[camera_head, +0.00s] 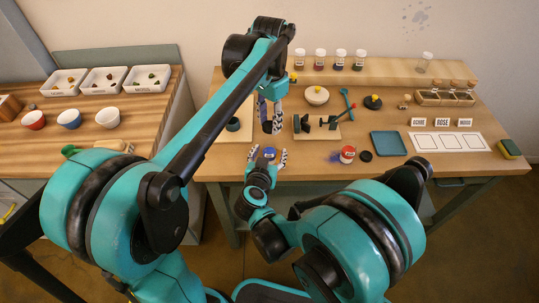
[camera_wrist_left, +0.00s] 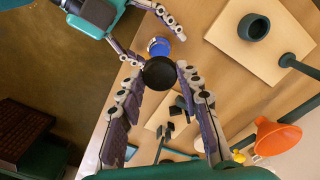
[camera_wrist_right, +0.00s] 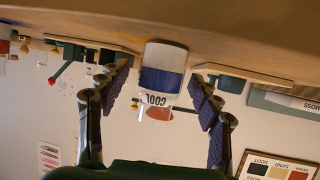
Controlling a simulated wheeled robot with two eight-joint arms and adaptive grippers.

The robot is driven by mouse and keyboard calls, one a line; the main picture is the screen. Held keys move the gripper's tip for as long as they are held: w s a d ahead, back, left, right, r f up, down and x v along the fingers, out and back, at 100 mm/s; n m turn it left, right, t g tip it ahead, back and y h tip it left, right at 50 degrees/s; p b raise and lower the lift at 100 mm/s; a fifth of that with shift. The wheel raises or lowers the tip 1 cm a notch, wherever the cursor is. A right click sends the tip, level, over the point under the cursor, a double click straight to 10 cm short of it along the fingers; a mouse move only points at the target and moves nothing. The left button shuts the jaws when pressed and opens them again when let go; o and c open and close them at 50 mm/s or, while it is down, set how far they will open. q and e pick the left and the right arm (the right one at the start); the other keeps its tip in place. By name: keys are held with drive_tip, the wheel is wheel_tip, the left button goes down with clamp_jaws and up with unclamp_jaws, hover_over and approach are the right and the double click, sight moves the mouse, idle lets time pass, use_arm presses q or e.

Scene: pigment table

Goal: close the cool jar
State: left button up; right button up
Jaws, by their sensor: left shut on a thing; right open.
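The cool jar (camera_head: 270,152) is a clear jar with blue contents. It stands near the table's front edge, and its COOL label shows upside down in the right wrist view (camera_wrist_right: 160,82). My right gripper (camera_head: 268,160) is open, with its fingers on either side of the jar. My left gripper (camera_wrist_left: 160,70) is shut on a round black lid (camera_wrist_left: 158,74). In the left wrist view the lid overlaps the near part of the blue jar (camera_wrist_left: 158,46). In the head view the lid (camera_head: 267,127) appears just behind the jar, apart from its top.
A red-banded jar (camera_head: 347,154) and another black lid (camera_head: 366,156) are to the right, near a teal tray (camera_head: 388,144). A stand with dark arms (camera_head: 320,124) lies behind. A dark small pot (camera_head: 233,124) sits on a board at left. An orange funnel (camera_wrist_left: 277,137) shows in the left wrist view.

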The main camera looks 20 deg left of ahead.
clamp_jaws()
use_arm(q)
hover_over(269, 145)
drive_tip(key=shift+d+f, duration=0.1)
drive_tip(key=shift+f, duration=2.4)
drive_tip(key=shift+f, duration=0.9)
drive_tip(key=shift+f, duration=0.55)
